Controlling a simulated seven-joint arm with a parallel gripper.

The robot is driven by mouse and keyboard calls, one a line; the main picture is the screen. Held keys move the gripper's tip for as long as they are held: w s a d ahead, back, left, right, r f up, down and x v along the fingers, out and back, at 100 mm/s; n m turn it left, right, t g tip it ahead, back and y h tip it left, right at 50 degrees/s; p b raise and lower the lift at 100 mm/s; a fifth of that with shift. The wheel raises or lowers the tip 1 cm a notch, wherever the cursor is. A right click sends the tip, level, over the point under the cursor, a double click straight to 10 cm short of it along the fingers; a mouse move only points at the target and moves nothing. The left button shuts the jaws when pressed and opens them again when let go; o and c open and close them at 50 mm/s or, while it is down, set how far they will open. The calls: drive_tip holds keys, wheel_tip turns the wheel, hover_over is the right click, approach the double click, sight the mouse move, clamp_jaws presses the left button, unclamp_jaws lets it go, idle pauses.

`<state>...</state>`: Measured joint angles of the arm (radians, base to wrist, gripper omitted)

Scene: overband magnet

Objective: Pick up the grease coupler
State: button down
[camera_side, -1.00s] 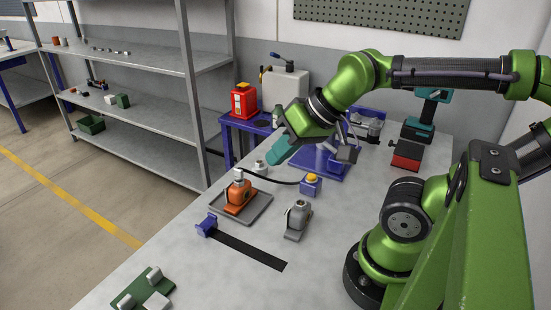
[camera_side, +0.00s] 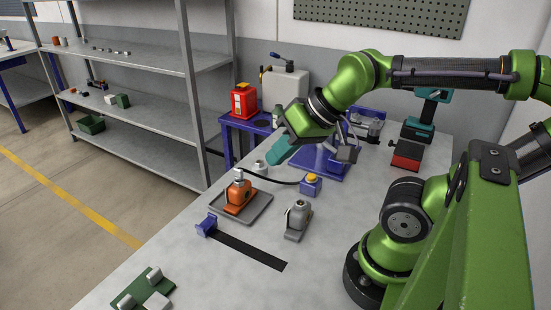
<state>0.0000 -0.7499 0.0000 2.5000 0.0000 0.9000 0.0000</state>
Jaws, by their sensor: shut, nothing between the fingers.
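My gripper (camera_side: 272,160) has teal fingers that point down and left. It is shut and empty above the far part of the bench. A small pale grey round fitting (camera_side: 260,166) sits just left of and below the fingertips in the picture, apart from them as far as I can tell. An orange housing (camera_side: 238,194) with a grey top stands upright in a grey tray (camera_side: 258,209). A black hose (camera_side: 276,181) runs from near its top toward a blue box with a yellow button (camera_side: 311,185). I cannot tell for certain which part is the grease coupler.
A grey housing (camera_side: 298,218) stands right of the tray. A black strip (camera_side: 250,251) with a blue end block (camera_side: 206,226) lies in front. A green fixture (camera_side: 143,291) is at the near left edge. A blue stand (camera_side: 325,164) and red box (camera_side: 406,154) are behind.

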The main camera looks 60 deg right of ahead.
drive_tip(key=c, duration=1.8)
unclamp_jaws()
drive_tip(key=o, duration=0.9)
drive_tip(key=shift+c, duration=0.2)
drive_tip(key=n+g+h, duration=0.2)
drive_tip(key=n+g, duration=0.2)
drive_tip(key=g, duration=0.1)
hover_over(238, 169)
drive_tip(key=s, duration=0.2)
drive_tip(key=f, duration=0.5)
drive_tip(key=w+f, duration=0.1)
drive_tip(key=f, duration=0.4)
drive_tip(key=w+f, duration=0.1)
drive_tip(key=f, duration=0.4)
drive_tip(key=shift+d+f, duration=0.1)
drive_tip(key=shift+f, duration=0.25)
